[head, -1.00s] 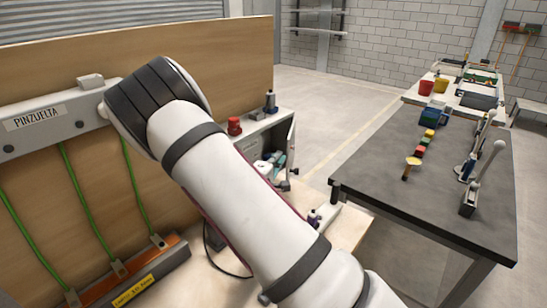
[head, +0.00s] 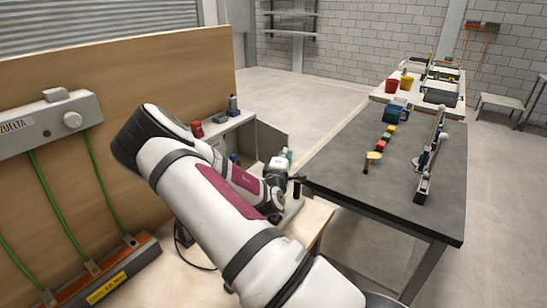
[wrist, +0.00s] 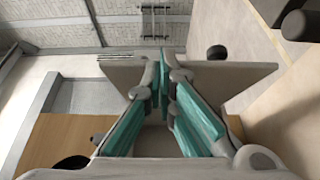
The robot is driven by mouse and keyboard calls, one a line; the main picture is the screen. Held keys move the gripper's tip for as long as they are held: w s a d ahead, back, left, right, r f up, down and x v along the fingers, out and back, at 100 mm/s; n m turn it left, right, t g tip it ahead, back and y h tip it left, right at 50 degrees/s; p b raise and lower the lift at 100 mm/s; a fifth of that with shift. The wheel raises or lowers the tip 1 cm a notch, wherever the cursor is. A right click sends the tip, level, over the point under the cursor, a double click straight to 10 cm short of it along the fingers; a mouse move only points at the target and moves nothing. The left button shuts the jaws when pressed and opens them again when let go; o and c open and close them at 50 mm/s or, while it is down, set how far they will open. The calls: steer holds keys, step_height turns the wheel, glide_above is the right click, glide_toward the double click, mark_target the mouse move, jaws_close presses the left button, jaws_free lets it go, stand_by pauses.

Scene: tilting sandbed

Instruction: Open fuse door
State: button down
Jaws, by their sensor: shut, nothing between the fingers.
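The grey fuse box (head: 222,128) stands low beside the wooden panel in the head view. A flat grey panel that looks like its door (head: 268,141) stands swung out to the right of the box. My gripper (head: 287,154), with teal finger pads, is at the outer end of this door. In the wrist view my gripper (wrist: 163,88) is shut and empty, its pads meeting in the middle. A grey panel (wrist: 240,82) lies behind the fingers there; whether they touch it, I cannot tell. My forearm hides part of the box front.
A dark-topped table (head: 385,175) with coloured blocks stands close to the right of my gripper. A red button-like object (head: 197,130) and a dark bottle-like object (head: 233,104) are on top of the box. Open floor (head: 310,95) lies behind.

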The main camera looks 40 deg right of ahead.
steer(key=shift+s+d, duration=0.1)
steer(key=shift+d, duration=1.4)
steer(key=shift+s, duration=0.1)
